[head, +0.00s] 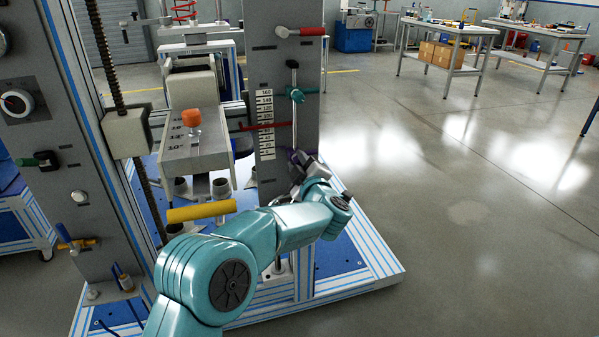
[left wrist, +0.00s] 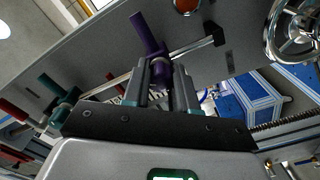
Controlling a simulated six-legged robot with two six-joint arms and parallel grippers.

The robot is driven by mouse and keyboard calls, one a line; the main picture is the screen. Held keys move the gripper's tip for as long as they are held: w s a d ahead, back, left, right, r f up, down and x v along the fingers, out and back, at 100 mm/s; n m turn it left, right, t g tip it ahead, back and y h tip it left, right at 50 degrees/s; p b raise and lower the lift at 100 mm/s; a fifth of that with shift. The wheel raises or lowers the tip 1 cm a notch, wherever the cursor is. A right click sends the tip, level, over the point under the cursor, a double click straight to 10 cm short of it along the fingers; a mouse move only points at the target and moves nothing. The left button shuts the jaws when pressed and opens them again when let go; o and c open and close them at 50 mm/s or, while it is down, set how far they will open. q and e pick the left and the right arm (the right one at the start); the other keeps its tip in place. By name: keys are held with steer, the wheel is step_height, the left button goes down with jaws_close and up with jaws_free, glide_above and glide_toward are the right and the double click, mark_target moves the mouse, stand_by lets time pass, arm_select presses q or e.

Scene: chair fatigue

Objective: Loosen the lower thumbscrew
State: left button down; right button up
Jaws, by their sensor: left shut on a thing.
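The lower thumbscrew is purple, with a bar handle and a collar on a thin metal rod. It shows in the left wrist view (left wrist: 146,34), between my fingers, and as a small dark purple patch in the head view (head: 296,156). My left gripper (head: 300,172) is at the lower part of the grey upright panel, shut on the purple thumbscrew; its fingers also show in the left wrist view (left wrist: 164,82). A teal thumbscrew (head: 297,95) sits higher on the same rod; it also shows in the left wrist view (left wrist: 62,100). My right gripper is not in view.
The grey panel (head: 262,75) carries a scale (head: 265,125), a red pointer (head: 262,126) and a red handle (head: 303,31). A yellow roller (head: 201,211) and an orange knob (head: 191,118) are to the left. Open floor (head: 460,220) lies to the right.

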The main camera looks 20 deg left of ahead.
arm_select(q)
steer(key=n+b, duration=0.2)
steer(key=n, duration=0.1)
steer(key=shift+f+n+b, duration=0.15)
steer(key=shift+n+b, duration=0.15)
steer(key=shift+n, duration=0.1)
steer(key=shift+n+b, duration=0.35)
steer(key=shift+n, duration=0.25)
steer(key=c, duration=0.9)
jaws_free()
steer(key=p+v, duration=0.1)
steer(key=v, duration=1.5)
steer(key=shift+s+d, duration=0.1)
steer(key=shift+s, duration=0.05)
